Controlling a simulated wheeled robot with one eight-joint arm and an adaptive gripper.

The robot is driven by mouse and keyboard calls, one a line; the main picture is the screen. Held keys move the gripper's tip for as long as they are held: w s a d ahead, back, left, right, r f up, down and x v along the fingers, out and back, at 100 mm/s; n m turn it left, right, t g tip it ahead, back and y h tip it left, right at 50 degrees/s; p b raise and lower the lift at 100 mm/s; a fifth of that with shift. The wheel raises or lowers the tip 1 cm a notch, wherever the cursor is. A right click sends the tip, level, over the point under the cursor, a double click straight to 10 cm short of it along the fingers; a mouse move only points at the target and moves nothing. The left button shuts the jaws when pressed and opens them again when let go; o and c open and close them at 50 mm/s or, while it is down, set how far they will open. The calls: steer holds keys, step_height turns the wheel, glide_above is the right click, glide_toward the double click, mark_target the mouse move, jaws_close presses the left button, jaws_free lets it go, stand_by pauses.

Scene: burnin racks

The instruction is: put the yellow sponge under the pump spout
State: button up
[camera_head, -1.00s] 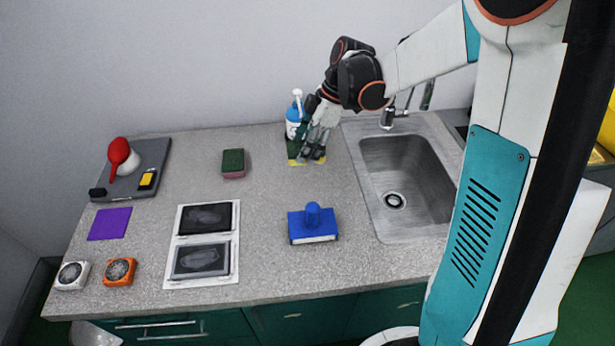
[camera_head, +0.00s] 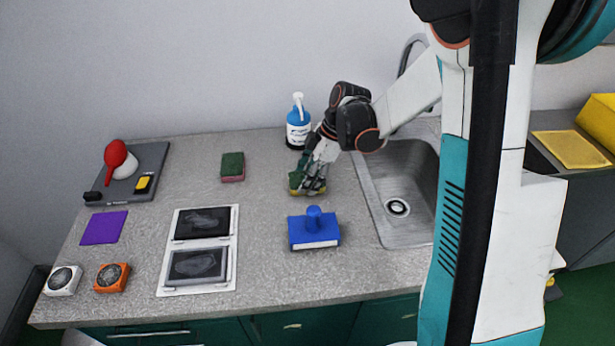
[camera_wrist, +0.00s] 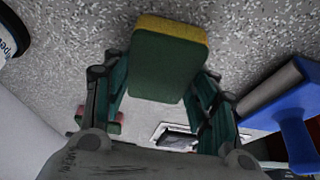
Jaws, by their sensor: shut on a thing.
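The yellow sponge with a dark green pad (camera_head: 294,184) is in my gripper (camera_head: 308,187), in front of the pump bottle. In the wrist view the sponge (camera_wrist: 169,60) sits between the fingers, green face toward the camera and yellow edge at the far end. I cannot tell whether it touches the counter. The blue and white pump bottle (camera_head: 298,130) stands upright near the wall, behind my gripper and apart from the sponge. Its white pump head (camera_head: 298,100) is on top. Part of the bottle (camera_wrist: 10,38) shows at the wrist view's left edge.
A blue-handled block (camera_head: 314,232) lies in front of my gripper, and the sink (camera_head: 405,225) is to the right. A pink sponge with a green pad (camera_head: 232,168) lies to the left. The counter (camera_head: 265,185) is bare between that sponge and my gripper.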

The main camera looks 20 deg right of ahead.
steer(key=shift+f, duration=0.1)
steer(key=o, duration=0.7)
steer(key=p+v, duration=0.4)
steer(key=v, duration=0.8)
